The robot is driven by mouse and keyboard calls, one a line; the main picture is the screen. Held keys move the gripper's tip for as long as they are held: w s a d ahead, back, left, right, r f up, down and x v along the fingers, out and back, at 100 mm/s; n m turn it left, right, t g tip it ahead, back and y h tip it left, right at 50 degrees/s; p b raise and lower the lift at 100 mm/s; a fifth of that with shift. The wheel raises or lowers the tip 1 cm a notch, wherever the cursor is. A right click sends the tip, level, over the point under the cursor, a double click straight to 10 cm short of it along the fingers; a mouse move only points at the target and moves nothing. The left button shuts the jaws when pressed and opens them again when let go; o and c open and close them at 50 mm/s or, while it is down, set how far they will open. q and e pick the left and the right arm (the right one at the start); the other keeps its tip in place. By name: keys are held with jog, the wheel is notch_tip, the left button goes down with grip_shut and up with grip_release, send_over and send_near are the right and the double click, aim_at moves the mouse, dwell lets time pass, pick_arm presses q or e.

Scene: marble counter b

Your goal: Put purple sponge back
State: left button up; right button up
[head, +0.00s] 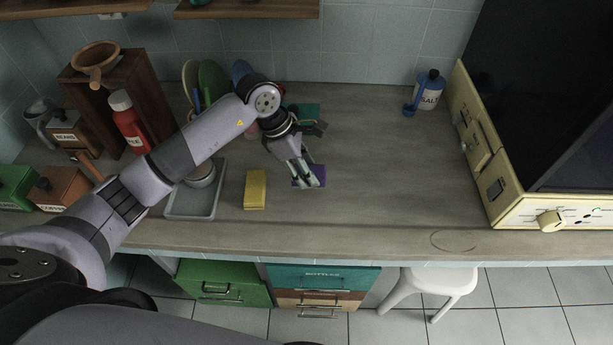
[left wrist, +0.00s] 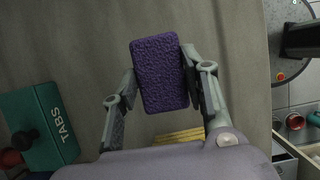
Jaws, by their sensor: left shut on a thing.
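The purple sponge (head: 318,175) is at my left gripper (head: 305,180) over the middle of the counter, right of the yellow sponge (head: 255,189). In the left wrist view the purple sponge (left wrist: 160,73) sits between the two fingers of my left gripper (left wrist: 160,85), which is shut on it. I cannot tell whether the sponge touches the counter. The yellow sponge also shows in the left wrist view (left wrist: 178,136), partly hidden behind my gripper. My right gripper is not in view.
A grey tray (head: 190,213) lies left of the yellow sponge. A teal TABS box (left wrist: 42,125) stands near the gripper. A blue salt jar (head: 429,90) stands at the back right, left of a cream oven (head: 545,212). The counter between them and the gripper is clear.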

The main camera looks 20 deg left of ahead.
pick_arm(q)
notch_tip(320, 180, down, 4)
jog(key=shift+f+p, duration=0.25)
jog(key=shift+p, duration=0.1)
jog(key=shift+f, duration=0.1)
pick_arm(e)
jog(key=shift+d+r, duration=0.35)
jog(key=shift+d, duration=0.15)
pick_arm(q)
jog(key=shift+f, duration=0.2)
jog(key=o, duration=1)
jog(key=shift+r, duration=0.1)
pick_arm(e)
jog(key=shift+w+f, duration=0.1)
pick_arm(q)
jog(key=shift+r, duration=0.1)
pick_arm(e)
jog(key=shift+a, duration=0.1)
